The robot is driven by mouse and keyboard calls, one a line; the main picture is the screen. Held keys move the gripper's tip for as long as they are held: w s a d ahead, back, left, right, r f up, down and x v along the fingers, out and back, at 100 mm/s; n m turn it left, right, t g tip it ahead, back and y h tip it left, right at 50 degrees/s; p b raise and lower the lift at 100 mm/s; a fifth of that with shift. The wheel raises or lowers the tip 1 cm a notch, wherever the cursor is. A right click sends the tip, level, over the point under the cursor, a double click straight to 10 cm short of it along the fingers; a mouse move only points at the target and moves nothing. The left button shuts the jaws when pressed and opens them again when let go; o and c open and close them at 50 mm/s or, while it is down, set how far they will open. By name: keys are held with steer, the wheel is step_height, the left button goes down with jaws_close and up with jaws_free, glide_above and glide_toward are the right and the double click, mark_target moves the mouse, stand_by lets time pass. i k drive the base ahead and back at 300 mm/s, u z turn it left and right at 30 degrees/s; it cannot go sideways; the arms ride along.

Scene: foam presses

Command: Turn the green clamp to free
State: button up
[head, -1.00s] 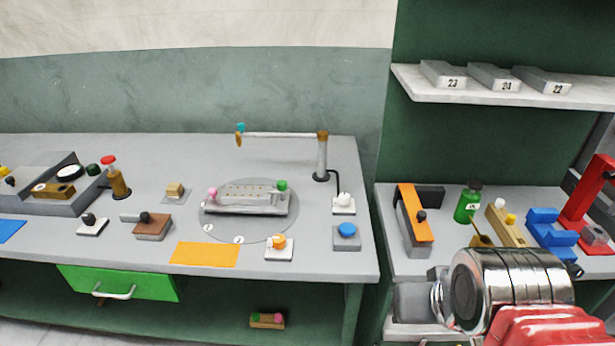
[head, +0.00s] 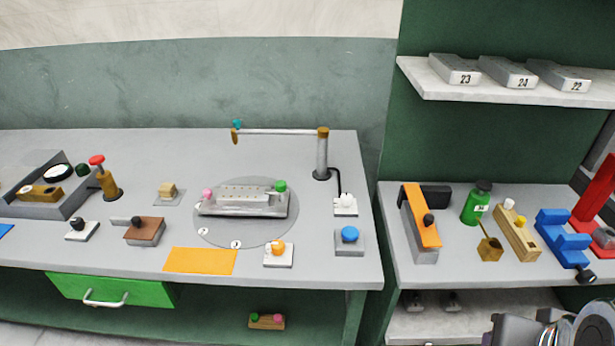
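A green knob (head: 281,186), which looks like the green clamp, stands at the right end of a grey metal fixture (head: 240,211). The fixture lies on a round grey plate (head: 235,236) on the left bench. A pink knob (head: 207,193) stands at the fixture's left end. The markings on the plate's front edge are too small to read. Nothing touches the green knob. Only metal parts of my arm show at the bottom right corner, far from the fixture. My gripper's fingers are not in view.
A post with a horizontal bar (head: 275,132) stands behind the fixture. A blue button (head: 349,234), an orange knob (head: 278,248) and a white knob (head: 346,201) are nearby. An orange mat (head: 200,260) lies in front. The right bench holds a green bottle (head: 478,203) and several devices.

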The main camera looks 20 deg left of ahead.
mark_target(279, 186)
steer(key=z, duration=0.3)
steer(key=k, duration=0.65)
steer(key=u, duration=1.8)
steer(key=i, duration=1)
steer(key=u, duration=0.1)
